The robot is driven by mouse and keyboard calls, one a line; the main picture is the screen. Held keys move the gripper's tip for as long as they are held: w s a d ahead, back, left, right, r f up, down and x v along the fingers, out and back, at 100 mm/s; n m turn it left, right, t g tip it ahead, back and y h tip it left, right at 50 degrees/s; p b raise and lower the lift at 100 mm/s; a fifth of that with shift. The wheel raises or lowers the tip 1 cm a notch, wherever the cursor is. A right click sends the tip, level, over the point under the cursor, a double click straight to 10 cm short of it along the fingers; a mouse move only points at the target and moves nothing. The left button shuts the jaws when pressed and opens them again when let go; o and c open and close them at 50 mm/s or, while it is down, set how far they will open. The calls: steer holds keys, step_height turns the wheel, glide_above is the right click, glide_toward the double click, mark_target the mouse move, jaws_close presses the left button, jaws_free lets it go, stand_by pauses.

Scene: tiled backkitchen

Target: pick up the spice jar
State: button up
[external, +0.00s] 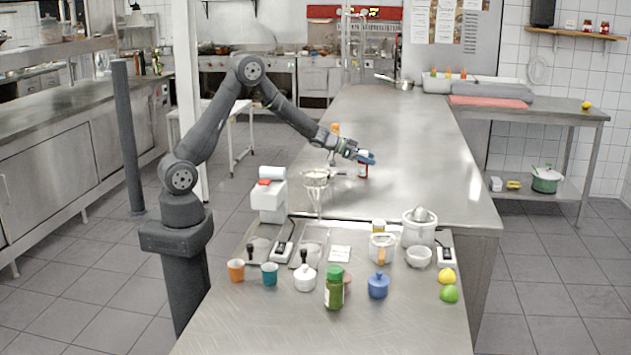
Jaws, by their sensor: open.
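My gripper (368,158) is open, well behind the jar and above the far part of the table. It is far from the jar and not touching it. A small red and white bottle (363,169) shows right at the gripper's tips; I cannot tell how far behind them it is.
A lemon (446,276) and a lime (449,294) lie at right. The table in front of the jar is clear.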

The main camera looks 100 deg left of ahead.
steer(key=c, duration=1.1)
steer(key=shift+r, duration=0.65)
step_height(320, 180, up, 3)
steer(key=shift+r, duration=0.1)
steer(key=d+r, duration=0.2)
steer(key=d, duration=0.2)
steer(key=d+r, duration=0.2)
steer(key=d, duration=0.1)
steer(key=d+r, duration=0.2)
steer(key=d, duration=0.2)
steer(key=shift+w+d+r, duration=0.1)
steer(key=shift+d+r, duration=0.2)
steer(key=shift+d, duration=0.05)
